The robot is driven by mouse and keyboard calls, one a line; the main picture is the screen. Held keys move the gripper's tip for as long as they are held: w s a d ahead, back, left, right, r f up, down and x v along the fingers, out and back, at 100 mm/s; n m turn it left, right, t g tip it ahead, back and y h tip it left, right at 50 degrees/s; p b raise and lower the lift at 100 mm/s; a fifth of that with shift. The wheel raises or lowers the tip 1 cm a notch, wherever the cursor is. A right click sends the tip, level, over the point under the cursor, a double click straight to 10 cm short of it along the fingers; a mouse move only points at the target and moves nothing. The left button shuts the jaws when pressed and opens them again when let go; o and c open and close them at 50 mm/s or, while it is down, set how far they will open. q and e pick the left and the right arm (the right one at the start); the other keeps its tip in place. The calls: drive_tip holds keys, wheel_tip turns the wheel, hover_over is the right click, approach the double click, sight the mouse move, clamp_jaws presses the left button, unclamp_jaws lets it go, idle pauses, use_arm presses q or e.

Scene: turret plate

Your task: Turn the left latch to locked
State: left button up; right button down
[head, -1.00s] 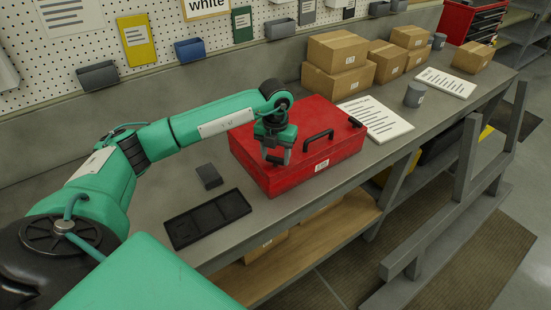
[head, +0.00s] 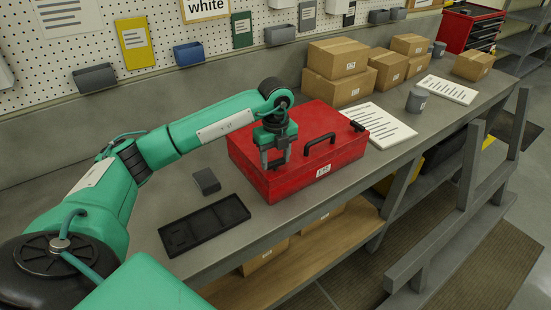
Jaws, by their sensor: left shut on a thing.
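A red case (head: 325,172) with a black carry handle (head: 319,143) lies on the grey workbench. A dark latch (head: 357,126) shows near the right end of its lid. My left gripper (head: 275,162) points down over the left end of the lid, to the left of the handle. Its fingers are shut on the left latch, which they and the gripper body hide, so I cannot tell its angle. My right gripper is not in view.
A black compartment tray (head: 204,224) and a small dark grey block (head: 206,181) lie left of the case. A printed sheet (head: 378,124), a grey cup (head: 416,100) and several cardboard boxes (head: 335,60) stand behind and to the right.

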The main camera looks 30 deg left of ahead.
use_arm(q)
drive_tip(key=shift+w+r+n, duration=0.1)
drive_tip(key=shift+r+n, duration=0.05)
drive_tip(key=shift+n, duration=0.45)
drive_tip(key=o, duration=1)
drive_tip(key=shift+r+b, duration=0.25)
drive_tip(key=shift+b, duration=0.1)
drive_tip(key=shift+r+b, duration=0.8)
drive_tip(key=shift+r, duration=5.85)
